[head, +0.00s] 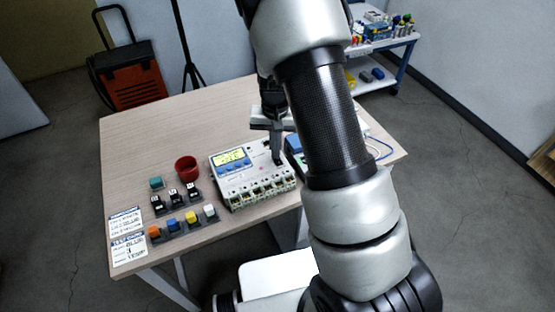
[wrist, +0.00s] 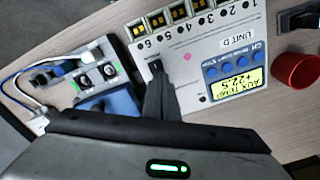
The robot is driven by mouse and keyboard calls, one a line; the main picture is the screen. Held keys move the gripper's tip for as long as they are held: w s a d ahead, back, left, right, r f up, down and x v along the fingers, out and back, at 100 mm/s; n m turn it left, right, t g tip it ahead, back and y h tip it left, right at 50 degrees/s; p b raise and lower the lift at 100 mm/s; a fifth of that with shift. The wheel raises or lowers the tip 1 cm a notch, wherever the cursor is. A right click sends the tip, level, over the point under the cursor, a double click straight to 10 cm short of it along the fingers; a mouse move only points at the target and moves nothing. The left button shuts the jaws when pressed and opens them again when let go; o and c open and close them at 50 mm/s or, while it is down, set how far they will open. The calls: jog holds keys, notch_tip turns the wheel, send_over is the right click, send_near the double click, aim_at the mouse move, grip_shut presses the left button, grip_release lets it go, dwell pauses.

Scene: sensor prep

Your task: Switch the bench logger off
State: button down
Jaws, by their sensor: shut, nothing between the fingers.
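The bench logger (head: 228,186) is a white box on the table, with a lit yellow-green display, blue buttons and a row of terminals along its front edge. In the wrist view the logger (wrist: 205,45) appears upside down, marked "UNIT D", and its display (wrist: 240,88) reads "AUX TEMP +22.5". My gripper (head: 277,160) is shut and empty, pointing down at the logger's right end. In the wrist view my gripper's tips (wrist: 156,74) are at a small black switch (wrist: 155,64) near terminal 6. The tips partly hide the switch; I cannot tell its position or whether they touch.
A blue-and-grey device (wrist: 105,95) with cables stands close beside the logger. Colored blocks and black switch-like parts sit at the table's left, near printed cards (head: 127,236). The table's back left is clear.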

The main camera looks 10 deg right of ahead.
jog(key=shift+f, duration=0.2)
jog(key=shift+r, duration=0.15)
notch_tip(320, 180, up, 7)
jog(key=p, duration=0.4)
jog(key=shift+p, duration=0.35)
dwell(0.4)
jog(key=s+a+r+n+t+y+p, duration=0.1)
jog(key=s+r, duration=0.3)
jog(key=r, duration=0.6)
jog(key=s+r+n+t, duration=0.15)
jog(key=s+r, duration=0.25)
jog(key=r, duration=0.6)
jog(key=s+d+r+n+t+h+p, duration=0.1)
jog(key=s+r+t, duration=0.2)
jog(key=s+r, duration=0.6)
jog(key=s, duration=0.5)
jog(key=shift+r, duration=0.4)
